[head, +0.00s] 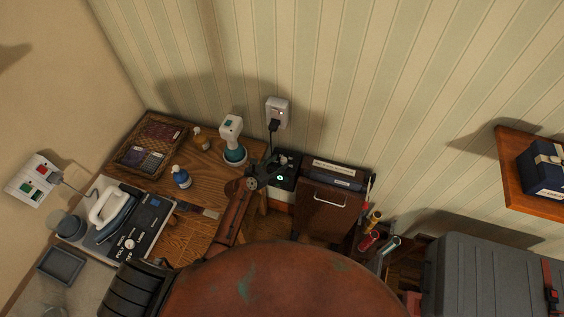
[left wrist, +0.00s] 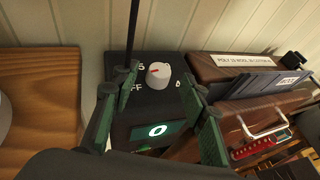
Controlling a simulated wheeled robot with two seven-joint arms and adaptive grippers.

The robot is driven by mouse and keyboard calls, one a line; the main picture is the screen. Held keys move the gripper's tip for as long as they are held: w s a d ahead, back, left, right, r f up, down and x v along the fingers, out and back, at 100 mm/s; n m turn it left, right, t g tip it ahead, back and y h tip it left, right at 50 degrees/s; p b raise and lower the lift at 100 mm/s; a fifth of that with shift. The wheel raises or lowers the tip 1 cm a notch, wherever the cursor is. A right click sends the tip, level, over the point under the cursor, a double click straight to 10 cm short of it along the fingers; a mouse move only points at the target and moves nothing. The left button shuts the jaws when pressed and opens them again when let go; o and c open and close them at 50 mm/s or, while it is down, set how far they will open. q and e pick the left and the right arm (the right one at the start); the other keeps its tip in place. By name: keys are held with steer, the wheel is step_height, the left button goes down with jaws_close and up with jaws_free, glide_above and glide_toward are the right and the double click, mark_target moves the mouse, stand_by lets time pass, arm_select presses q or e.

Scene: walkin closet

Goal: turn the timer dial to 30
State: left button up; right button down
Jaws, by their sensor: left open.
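The timer is a black box (head: 288,183) against the wall, with a lit green ring on its front. Pale markings around the dial are partly hidden by the fingers; "FF" shows at the lower left. The lit front panel (left wrist: 157,131) reads 0. My left gripper (head: 268,170) is open at the timer. In the left wrist view its fingers (left wrist: 160,78) stand either side of the dial; I cannot tell whether they touch it. My right gripper is not in view.
A black cord rises from behind the timer to a wall plug (head: 277,113). A brown box (head: 325,207) with folders stands close on the right. The wooden table (head: 190,238) on the left holds a white-teal device (head: 232,140), bottles and an iron (head: 112,210).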

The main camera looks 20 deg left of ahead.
mark_target(284, 161)
arm_select(q)
steer(key=shift+x, duration=1.4)
steer(key=shift+c, duration=0.3)
jaws_close()
